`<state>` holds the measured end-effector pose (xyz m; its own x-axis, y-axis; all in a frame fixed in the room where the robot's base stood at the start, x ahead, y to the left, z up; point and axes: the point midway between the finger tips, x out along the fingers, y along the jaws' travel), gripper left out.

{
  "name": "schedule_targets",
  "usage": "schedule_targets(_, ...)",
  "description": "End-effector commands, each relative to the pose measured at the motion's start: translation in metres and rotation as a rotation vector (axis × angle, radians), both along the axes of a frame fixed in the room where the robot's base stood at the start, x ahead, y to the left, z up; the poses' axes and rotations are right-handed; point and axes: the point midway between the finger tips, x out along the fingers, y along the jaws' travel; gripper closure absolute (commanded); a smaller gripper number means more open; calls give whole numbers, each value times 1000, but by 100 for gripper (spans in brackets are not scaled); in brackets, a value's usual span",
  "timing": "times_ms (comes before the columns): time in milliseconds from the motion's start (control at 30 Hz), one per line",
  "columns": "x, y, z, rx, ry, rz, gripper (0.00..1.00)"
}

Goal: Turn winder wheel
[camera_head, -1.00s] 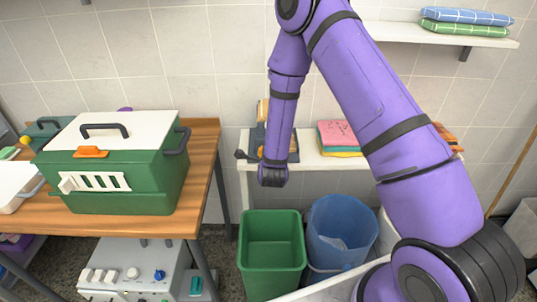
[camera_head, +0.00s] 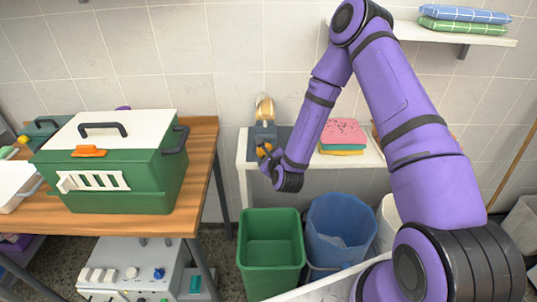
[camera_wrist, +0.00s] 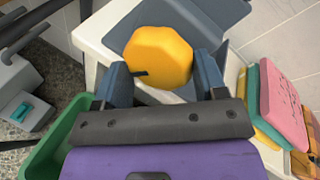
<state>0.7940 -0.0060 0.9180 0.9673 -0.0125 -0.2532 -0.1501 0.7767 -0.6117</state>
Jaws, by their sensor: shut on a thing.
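The winder stands on the white shelf table, with a blue-grey body (camera_head: 264,131) and a tan rounded part (camera_head: 265,107) on top. A yellow faceted knob, which I take to be the winder wheel (camera_wrist: 158,55), fills the middle of the wrist view. It shows small in the head view as a yellow-orange spot (camera_head: 264,150). My gripper (camera_wrist: 165,72) has one blue-grey finger on each side of the knob and is shut on it. In the head view my gripper (camera_head: 266,163) reaches in from the right, and its fingers are hard to make out.
A stack of folded pink, yellow and green towels (camera_head: 342,137) lies on the white table (camera_head: 243,150), right of the winder. A green bin (camera_head: 270,254) and a blue bin (camera_head: 342,230) stand below. A green carrier box (camera_head: 125,170) sits on the wooden table at left.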

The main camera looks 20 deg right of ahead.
Motion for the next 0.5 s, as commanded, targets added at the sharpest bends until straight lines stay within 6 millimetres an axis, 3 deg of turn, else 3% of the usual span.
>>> schedule_targets(500,0,0,-1,39,-12,0,59)
